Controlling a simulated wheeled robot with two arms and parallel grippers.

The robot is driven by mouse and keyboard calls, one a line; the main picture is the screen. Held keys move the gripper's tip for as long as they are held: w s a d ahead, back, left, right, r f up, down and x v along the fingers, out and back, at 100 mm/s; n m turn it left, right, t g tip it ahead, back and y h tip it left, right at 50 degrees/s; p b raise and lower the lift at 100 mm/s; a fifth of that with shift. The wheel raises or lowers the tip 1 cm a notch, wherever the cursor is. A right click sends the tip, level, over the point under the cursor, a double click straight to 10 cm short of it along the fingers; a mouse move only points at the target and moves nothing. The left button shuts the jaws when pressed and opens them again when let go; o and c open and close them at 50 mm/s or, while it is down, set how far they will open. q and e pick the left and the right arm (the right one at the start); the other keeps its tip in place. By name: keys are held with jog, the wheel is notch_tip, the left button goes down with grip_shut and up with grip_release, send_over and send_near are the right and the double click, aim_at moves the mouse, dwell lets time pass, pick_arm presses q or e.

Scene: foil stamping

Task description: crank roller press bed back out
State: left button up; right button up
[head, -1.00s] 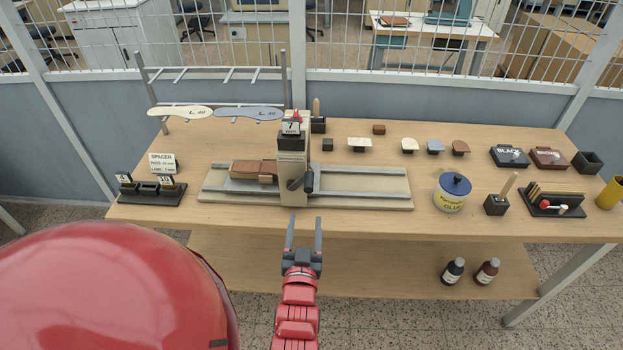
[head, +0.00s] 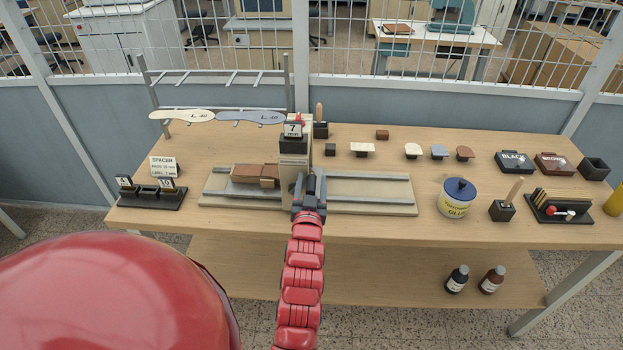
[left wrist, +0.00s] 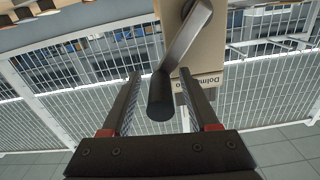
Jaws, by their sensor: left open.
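The roller press (head: 292,168) stands on the workbench, with a "7 mm" tag on its upright. Its long base (head: 375,205) with metal rails runs left and right. A brown block stack (head: 255,175) lies on the rails left of the upright. The crank's black grip (left wrist: 160,97) hangs from a metal arm (left wrist: 188,35) in the left wrist view. My left gripper (head: 309,192) is at the crank in the head view. In the left wrist view its open fingers (left wrist: 160,80) stand either side of the grip, with gaps visible. My right gripper is out of view.
A spacer holder (head: 152,195) stands at the bench's left end. A rack (head: 218,95) holding insoles is behind the press. A glue pot (head: 457,198) and a brush holder (head: 502,210) stand to the right. The bench front near the press looks clear.

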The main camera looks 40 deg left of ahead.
pick_arm(q)
jog(key=shift+w+a, duration=0.1)
jog(key=shift+w, duration=0.05)
grip_shut()
jog(key=shift+f, duration=0.15)
dwell(1.3)
